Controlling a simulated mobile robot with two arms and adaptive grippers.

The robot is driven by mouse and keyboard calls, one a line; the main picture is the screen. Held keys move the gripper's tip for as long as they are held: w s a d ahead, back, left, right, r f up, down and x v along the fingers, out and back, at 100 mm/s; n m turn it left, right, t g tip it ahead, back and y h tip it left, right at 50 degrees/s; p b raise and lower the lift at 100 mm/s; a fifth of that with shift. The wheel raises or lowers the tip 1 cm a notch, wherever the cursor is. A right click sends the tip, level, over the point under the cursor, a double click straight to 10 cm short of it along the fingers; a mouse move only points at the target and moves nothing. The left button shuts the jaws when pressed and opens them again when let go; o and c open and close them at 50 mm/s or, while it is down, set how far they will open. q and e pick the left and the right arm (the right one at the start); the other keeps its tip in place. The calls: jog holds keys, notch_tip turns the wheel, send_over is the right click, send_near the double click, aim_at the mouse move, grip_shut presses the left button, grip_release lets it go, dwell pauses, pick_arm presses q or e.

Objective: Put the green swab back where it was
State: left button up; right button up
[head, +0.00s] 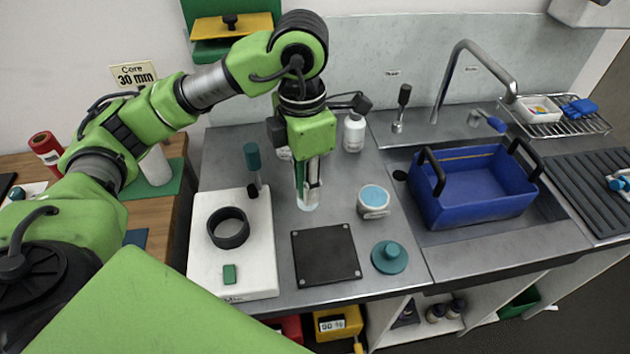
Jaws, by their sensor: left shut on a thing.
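My left gripper (308,188) points down over the middle of the steel counter and is shut on a slim dark green thing (299,177), which looks like the green swab. The fingers hide most of it. Just below the fingertips is a small clear or whitish vessel (308,205); I cannot tell whether the held thing touches it. To the left, a teal-handled tool (252,156) stands upright at a small black holder by the white board (205,262). My right gripper is not in view.
A black square plate (325,254), teal lid (389,257), white jar (373,202) and white bottle (354,132) stand near the gripper. A blue crate (480,215) sits in the sink to the right.

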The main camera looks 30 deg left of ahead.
pick_arm(q)
jog(key=w+a+f+p, duration=0.1)
jog(key=w+f, duration=0.1)
jog(key=w, duration=0.1)
jog(key=w+a+f+p, duration=0.1)
jog(key=w+f, duration=0.1)
jog(key=f, duration=0.1)
jog(key=w+a+f+p, duration=0.1)
jog(key=w+f, duration=0.1)
jog(key=w, duration=0.1)
jog(key=shift+w+a+f, duration=0.2)
jog(key=shift+w+f, duration=0.05)
jog(key=shift+w, duration=0.05)
jog(key=f+p, duration=0.2)
jog(key=shift+w+a+f, duration=0.1)
jog(key=shift+w+f, duration=0.1)
jog(key=shift+f, duration=0.8)
jog(key=o, duration=1)
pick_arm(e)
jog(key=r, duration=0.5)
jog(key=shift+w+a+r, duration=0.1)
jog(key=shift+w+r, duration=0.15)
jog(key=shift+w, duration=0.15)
